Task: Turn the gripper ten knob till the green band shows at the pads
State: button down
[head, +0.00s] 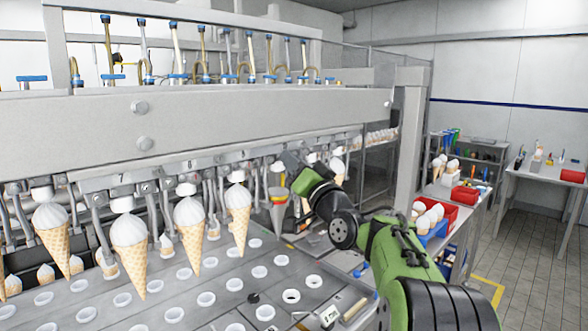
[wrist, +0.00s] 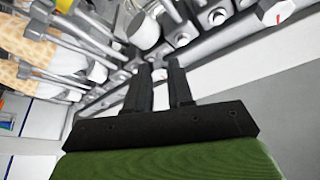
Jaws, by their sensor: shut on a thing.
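My gripper (head: 292,164) reaches up to the underside of the long machine rail, right of centre in the head view. In the wrist view its two dark fingers (wrist: 160,66) stand a small gap apart, with their tips at the row of metal fittings. They are shut on what I take to be the gripper ten knob, which is mostly hidden between the tips. A grey test cone (head: 278,212) with coloured bands, red and yellow among them, hangs just left of my gripper. I cannot make out which band lies at the pads.
Ice-cream cones (head: 188,235) hang in a row from the rail, left of my gripper. A tray plate (head: 215,295) with white cup holes lies below, with small tools at its right. A post (head: 408,140) and a side table with red bins (head: 466,196) stand to the right.

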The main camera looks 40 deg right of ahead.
jog(key=c, duration=1)
grip_release()
jog(key=b+v, duration=0.5)
jog(key=v, duration=1)
jog(key=shift+s+b, duration=0.35)
jog(key=shift+s, duration=0.1)
